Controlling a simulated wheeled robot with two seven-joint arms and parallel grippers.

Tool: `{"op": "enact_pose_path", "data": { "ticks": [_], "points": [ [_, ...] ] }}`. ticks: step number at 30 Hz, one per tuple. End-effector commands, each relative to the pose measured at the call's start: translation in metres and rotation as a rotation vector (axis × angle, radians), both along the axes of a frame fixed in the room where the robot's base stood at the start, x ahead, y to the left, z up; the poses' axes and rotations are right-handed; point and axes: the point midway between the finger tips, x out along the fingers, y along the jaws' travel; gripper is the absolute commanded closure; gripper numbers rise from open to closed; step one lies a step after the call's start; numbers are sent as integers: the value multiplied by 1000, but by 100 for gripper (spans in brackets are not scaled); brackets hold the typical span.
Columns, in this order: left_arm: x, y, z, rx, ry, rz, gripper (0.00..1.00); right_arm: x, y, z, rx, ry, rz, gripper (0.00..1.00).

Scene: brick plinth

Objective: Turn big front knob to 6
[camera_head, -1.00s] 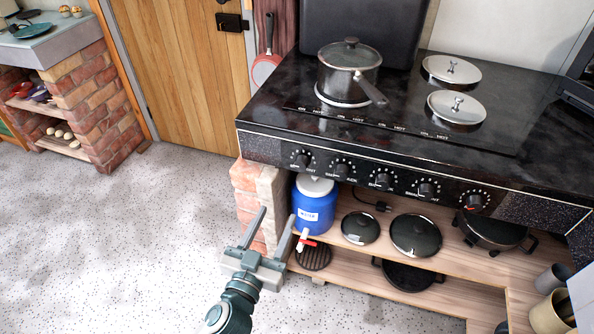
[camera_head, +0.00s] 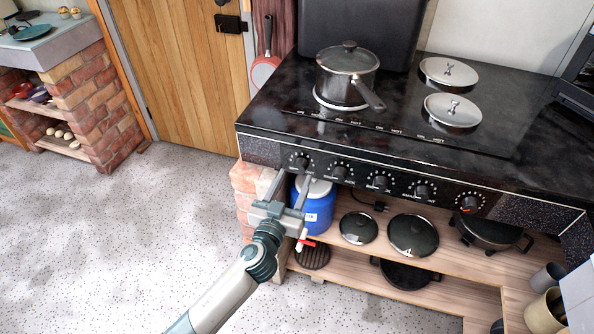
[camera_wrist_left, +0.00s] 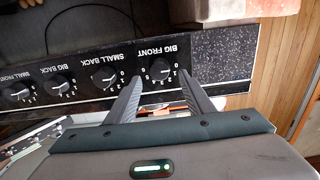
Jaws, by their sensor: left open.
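The big front knob (camera_head: 301,163) is the leftmost black knob on the stove's front panel in the head view. In the left wrist view the same knob (camera_wrist_left: 160,69) sits under the label BIG FRONT, with white numbers around it. Its exact setting is too small to read. My left gripper (camera_head: 290,178) is open, just below and in front of the knob. In the left wrist view the fingertips (camera_wrist_left: 161,76) lie either side of the knob; nothing shows them touching it. My right gripper is not in view.
More knobs, such as the small back knob (camera_wrist_left: 106,77), line the panel. A lidded saucepan (camera_head: 347,75) stands on the black stovetop (camera_head: 275,115). A blue water container (camera_head: 319,212) stands on the shelf below, close to my left gripper. Open floor (camera_head: 120,240) lies to the left.

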Motion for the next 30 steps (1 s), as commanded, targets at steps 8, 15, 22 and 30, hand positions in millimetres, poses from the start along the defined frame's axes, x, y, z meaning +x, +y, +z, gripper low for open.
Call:
{"op": "enact_pose_path", "data": {
  "ticks": [8,15,22,30],
  "points": [
    [29,-10,0,1,0,-1,52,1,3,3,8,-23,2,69],
    [34,-12,0,0,-1,-1,52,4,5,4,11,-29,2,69],
    [34,-11,0,0,0,-1,66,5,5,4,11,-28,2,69],
    [34,-11,0,1,0,-1,92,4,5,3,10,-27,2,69]
  ]
}}
